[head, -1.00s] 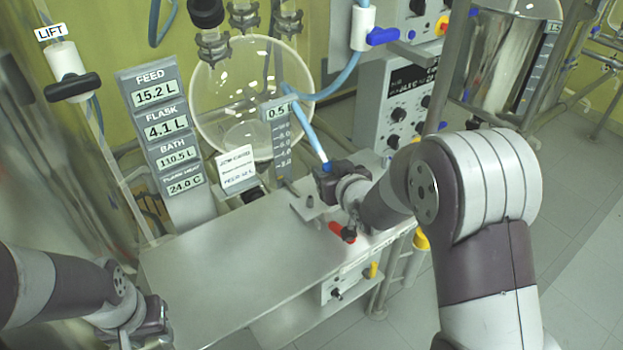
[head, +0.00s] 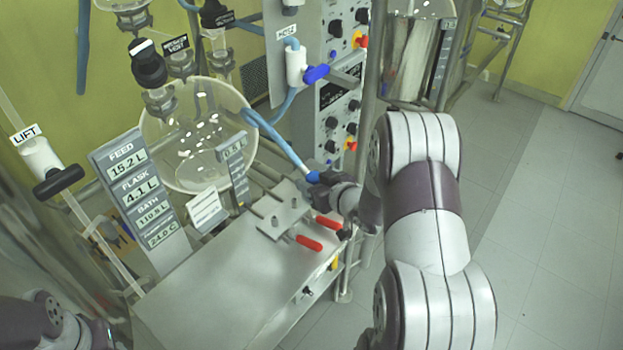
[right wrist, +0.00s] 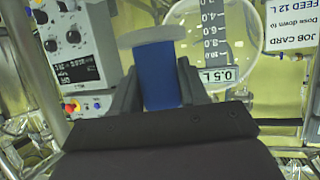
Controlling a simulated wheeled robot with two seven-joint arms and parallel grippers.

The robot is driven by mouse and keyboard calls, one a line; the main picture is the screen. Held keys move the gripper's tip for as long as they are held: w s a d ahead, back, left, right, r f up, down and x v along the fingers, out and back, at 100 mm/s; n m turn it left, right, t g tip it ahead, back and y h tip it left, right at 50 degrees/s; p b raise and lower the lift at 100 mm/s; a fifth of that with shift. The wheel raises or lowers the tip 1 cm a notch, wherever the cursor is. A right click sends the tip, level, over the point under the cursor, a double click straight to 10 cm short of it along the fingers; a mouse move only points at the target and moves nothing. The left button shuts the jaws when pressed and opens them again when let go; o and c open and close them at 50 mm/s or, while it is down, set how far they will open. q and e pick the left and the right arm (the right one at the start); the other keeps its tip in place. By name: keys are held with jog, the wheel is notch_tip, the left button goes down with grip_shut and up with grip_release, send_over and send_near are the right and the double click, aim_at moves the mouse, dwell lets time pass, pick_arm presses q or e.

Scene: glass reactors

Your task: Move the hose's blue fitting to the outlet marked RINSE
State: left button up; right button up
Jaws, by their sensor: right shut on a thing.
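In the right wrist view the fitting (right wrist: 160,75) sits between both fingers. I can read no RINSE mark. My left gripper (head: 103,335) is low at left, its fingers mostly cut off.
The round glass flask (head: 190,115) hangs behind the bench. A display panel (head: 135,190) and a small job card (head: 206,210) stand at the bench's back left. A control cabinet (head: 335,110) is behind my right gripper. The bench top (head: 215,300) is largely clear.

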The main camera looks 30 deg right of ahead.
aim_at(312, 175)
jog(key=shift+d+r, duration=0.1)
jog(key=shift+w+a+r+p, duration=0.1)
jog(key=shift+a+r+p, duration=0.2)
jog(key=shift+r+p, duration=0.25)
jog(key=shift+d+r+p, duration=0.15)
jog(key=shift+r+p, duration=0.55)
jog(key=shift+r, duration=0.25)
jog(key=shift+r+p, duration=0.45)
jog(key=shift+f, duration=0.1)
